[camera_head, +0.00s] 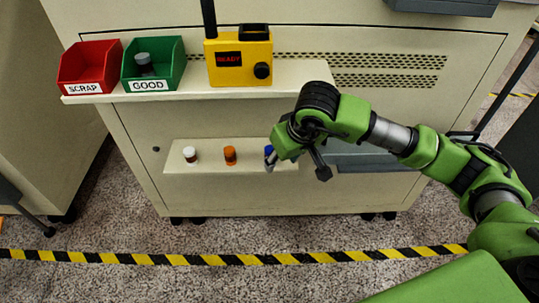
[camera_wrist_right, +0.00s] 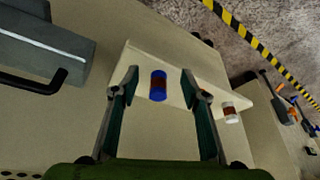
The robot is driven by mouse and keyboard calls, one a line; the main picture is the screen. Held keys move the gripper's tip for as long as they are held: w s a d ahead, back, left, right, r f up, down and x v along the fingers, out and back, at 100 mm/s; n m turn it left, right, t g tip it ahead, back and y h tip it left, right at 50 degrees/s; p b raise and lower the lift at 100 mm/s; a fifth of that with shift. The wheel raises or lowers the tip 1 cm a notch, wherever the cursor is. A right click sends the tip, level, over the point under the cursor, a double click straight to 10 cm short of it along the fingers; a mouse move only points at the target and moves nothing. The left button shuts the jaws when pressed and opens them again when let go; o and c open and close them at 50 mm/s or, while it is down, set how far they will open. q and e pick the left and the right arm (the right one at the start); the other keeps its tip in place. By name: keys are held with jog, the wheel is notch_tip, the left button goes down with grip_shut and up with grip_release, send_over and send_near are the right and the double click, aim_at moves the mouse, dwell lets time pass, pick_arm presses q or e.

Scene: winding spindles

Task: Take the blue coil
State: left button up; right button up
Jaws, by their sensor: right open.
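The blue coil (camera_head: 268,150) stands at the right part of the small lower shelf, partly hidden by my right gripper in the head view. My right gripper (camera_head: 297,168) is open at the shelf, beside and over the coil. In the wrist view its two fingertips (camera_wrist_right: 160,72) lie either side of the coil, with clear gaps and no visible contact. My left gripper is not in view.
On the same shelf (camera_head: 208,165) stand an orange coil (camera_head: 230,155) and a white coil (camera_head: 190,154). The upper shelf holds a red SCRAP bin (camera_head: 90,66), a green GOOD bin (camera_head: 165,72) with a dark-topped coil inside, and a yellow device (camera_head: 238,62) reading READY. A grey drawer (camera_head: 370,158) juts out at right.

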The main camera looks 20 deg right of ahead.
aim_at(270, 150)
jog(key=w, duration=0.2)
jog(key=w+a, duration=0.1)
jog(key=w, duration=0.2)
jog(key=shift+w, duration=0.1)
jog(key=shift+x, duration=1.2)
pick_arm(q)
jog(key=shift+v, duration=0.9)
pick_arm(e)
jog(key=shift+w+f, duration=0.2)
jog(key=shift+f, duration=0.1)
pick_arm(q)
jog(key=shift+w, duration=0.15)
pick_arm(e)
grip_shut()
